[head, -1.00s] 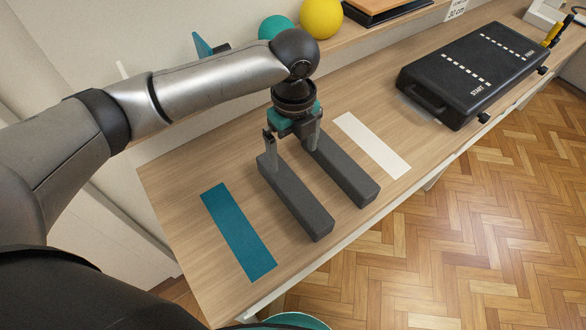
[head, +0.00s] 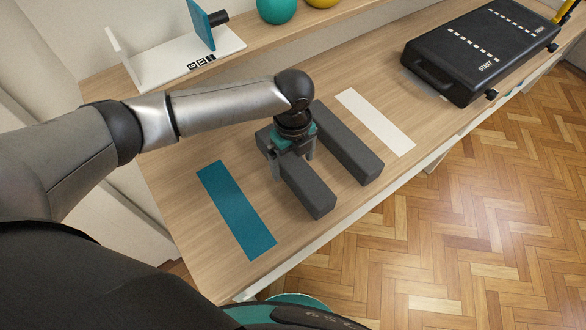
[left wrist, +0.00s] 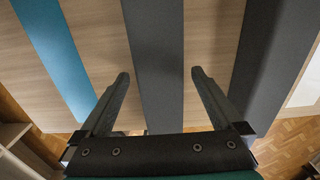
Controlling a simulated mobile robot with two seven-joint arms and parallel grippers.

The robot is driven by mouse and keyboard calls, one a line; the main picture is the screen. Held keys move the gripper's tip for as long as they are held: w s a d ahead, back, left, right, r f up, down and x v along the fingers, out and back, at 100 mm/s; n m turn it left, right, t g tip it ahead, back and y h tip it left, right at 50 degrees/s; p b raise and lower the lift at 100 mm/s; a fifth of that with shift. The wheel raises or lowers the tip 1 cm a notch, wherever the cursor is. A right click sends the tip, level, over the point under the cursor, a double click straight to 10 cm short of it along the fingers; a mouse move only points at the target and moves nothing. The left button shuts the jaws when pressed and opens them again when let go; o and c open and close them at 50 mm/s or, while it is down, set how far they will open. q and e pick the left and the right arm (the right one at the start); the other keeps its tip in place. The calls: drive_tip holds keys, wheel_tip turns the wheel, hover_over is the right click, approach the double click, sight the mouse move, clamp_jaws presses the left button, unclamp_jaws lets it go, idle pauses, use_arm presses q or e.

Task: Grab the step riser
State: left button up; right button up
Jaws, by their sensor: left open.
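Two dark grey bar-shaped step risers lie side by side on the wooden bench. My left gripper (head: 292,167) is open over the left riser (head: 312,194), low, with one finger on each side of it. In the left wrist view this riser (left wrist: 155,50) runs between the two open fingers (left wrist: 158,76), and I cannot tell whether they touch it. The right riser (head: 352,150) lies apart, outside the jaws; it also shows in the left wrist view (left wrist: 262,60). My right gripper is not in view.
A blue strip (head: 236,208) lies left of the risers and a white strip (head: 375,122) right of them. A black case marked START (head: 455,70) stands farther right. A shelf (head: 245,55) at the back holds a white stand (head: 165,65) and a teal ball (head: 276,8).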

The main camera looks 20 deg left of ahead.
use_arm(q)
wheel_tip(320, 180, down, 2)
drive_tip(key=shift+f, duration=0.1)
clamp_jaws()
idle(0.8)
